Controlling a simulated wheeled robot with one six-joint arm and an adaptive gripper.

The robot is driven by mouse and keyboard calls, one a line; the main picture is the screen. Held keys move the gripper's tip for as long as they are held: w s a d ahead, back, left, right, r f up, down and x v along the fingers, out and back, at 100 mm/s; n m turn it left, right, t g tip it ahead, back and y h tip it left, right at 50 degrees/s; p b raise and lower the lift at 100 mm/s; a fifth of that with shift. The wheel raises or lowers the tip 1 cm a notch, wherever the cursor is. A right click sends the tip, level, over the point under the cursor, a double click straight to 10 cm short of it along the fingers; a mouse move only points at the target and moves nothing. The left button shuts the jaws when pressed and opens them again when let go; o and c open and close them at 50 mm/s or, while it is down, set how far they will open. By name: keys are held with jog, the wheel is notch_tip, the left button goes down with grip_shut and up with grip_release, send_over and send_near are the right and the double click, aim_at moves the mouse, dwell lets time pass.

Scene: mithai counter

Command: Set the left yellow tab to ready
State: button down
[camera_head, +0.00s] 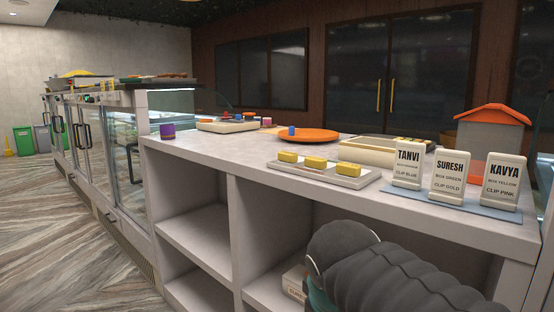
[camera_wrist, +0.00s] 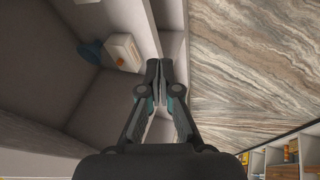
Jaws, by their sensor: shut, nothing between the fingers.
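Three yellow tabs sit in a row on a light grey tray (camera_head: 335,180) on the counter top in the head view. The left yellow tab (camera_head: 288,156) is at the row's left end, beside the middle tab (camera_head: 316,161) and the right tab (camera_head: 350,168). Any ready marking is too small to read. My gripper (camera_wrist: 160,72) is shut and empty in the wrist view, near the open shelves and above the floor, apart from the tabs. No tab shows in the wrist view. In the head view my dark arm hides most of the gripper.
Three name cards, TANVI (camera_head: 408,164), SURESH (camera_head: 449,177) and KAVYA (camera_head: 503,182), stand right of the tray. An orange plate (camera_head: 308,136) lies behind it. A pale box (camera_wrist: 122,50) sits on a shelf.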

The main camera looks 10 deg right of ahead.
aim_at(285, 158)
jog(key=w+r+n+h, duration=0.3)
jog(key=w+r+n, duration=0.5)
jog(key=w, duration=0.3)
jog(key=w+a+r+n+t+h+b, duration=0.2)
jog(key=w+a+r+n+h, duration=0.5)
jog(key=w+a+r+n, duration=0.4)
jog(key=w+a+r+t, duration=0.1)
jog(key=w+r, duration=0.3)
jog(key=shift+a, duration=0.25)
jog(key=shift+w, duration=0.1)
jog(key=x, duration=0.4)
jog(key=b+x, duration=0.1)
jog(key=x, duration=0.3)
jog(key=r+x, duration=0.1)
jog(key=x, duration=0.4)
jog(key=shift+w+d+b, duration=0.1)
jog(key=shift+w+b, duration=0.1)
jog(key=shift+b, duration=0.1)
jog(key=shift+w+d, duration=0.3)
jog(key=shift+d, duration=0.05)
